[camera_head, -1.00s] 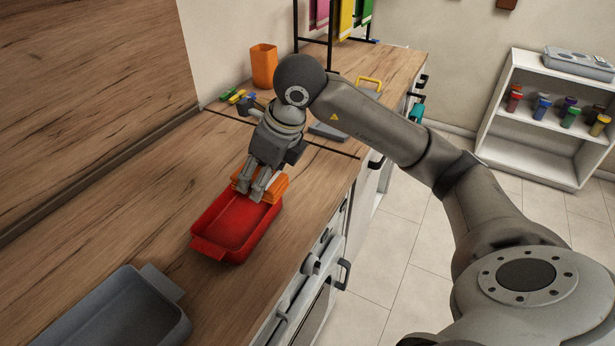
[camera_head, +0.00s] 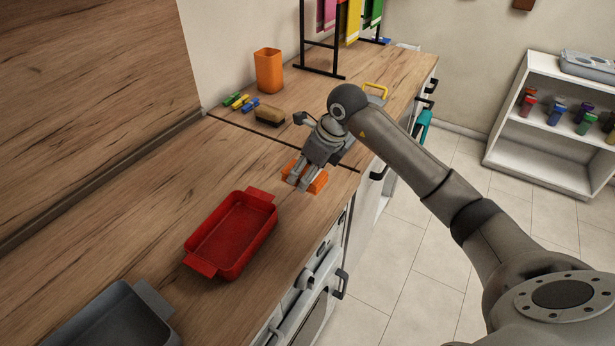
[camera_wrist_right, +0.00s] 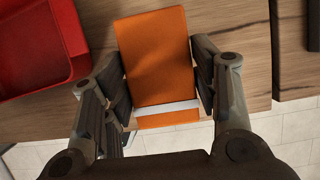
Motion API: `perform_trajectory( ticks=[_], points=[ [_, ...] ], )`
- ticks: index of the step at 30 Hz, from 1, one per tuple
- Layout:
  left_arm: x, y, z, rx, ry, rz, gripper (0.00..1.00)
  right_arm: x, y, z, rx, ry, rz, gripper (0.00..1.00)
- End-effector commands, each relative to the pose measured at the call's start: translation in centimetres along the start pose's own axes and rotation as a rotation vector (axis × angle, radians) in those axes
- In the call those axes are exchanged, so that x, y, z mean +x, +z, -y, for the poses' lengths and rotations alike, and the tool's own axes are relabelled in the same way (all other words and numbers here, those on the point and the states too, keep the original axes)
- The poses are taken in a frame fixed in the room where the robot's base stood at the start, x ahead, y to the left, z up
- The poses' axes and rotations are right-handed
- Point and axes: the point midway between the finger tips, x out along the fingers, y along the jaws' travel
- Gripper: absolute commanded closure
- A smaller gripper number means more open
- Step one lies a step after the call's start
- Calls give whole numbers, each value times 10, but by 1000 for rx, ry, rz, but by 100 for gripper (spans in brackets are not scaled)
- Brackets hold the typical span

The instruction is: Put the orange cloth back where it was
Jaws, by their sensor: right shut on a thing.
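The folded orange cloth (camera_head: 318,181) is between the fingers of my right gripper (camera_head: 298,183), near the counter's front edge and to the right of the red dish. In the right wrist view the cloth (camera_wrist_right: 157,55) is a flat folded rectangle with a white band near its lower end, and both fingers close on its sides. Whether it touches the counter cannot be told. A black rack (camera_head: 302,50) at the back holds hanging pink, yellow (camera_head: 352,20) and green cloths; its top is out of frame. My left gripper is not in view.
The red dish (camera_head: 203,268) is empty, with a grey dish (camera_head: 115,320) nearer. An orange cup (camera_head: 268,70), a brush (camera_head: 270,115) and several small coloured pieces (camera_head: 236,100) stand toward the wall. A yellow-handled item (camera_head: 376,90) lies behind my arm. The floor is beyond the counter edge.

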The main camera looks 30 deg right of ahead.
Motion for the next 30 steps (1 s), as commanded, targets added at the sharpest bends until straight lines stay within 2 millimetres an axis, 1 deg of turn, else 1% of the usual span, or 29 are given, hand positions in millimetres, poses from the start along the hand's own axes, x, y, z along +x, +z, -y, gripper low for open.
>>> perform_trajectory(
  ticks=[3, 6, 8, 11, 14, 16, 23, 27, 28, 30],
  points=[
    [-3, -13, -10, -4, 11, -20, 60, 10, 1, 6, 2, 3, 1, 64],
    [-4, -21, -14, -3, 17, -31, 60, 14, 0, 9, 1, 1, 1, 64],
    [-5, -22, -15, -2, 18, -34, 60, 17, 0, 11, 1, 1, -1, 64],
    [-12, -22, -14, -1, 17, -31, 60, 26, -2, 12, 2, 5, -2, 64],
    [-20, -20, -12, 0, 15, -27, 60, 39, -8, 12, 3, 5, -2, 64],
    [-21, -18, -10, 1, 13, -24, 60, 46, -10, 12, 2, 3, 0, 64],
    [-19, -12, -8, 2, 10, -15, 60, 48, -12, 13, 0, 1, 1, 64],
    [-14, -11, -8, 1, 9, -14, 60, 52, -13, 13, 0, 0, 1, 64],
    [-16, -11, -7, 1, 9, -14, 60, 51, -13, 13, 0, 0, 1, 41],
    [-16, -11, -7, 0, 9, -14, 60, 51, -13, 13, 0, 0, 1, 32]
  ],
)
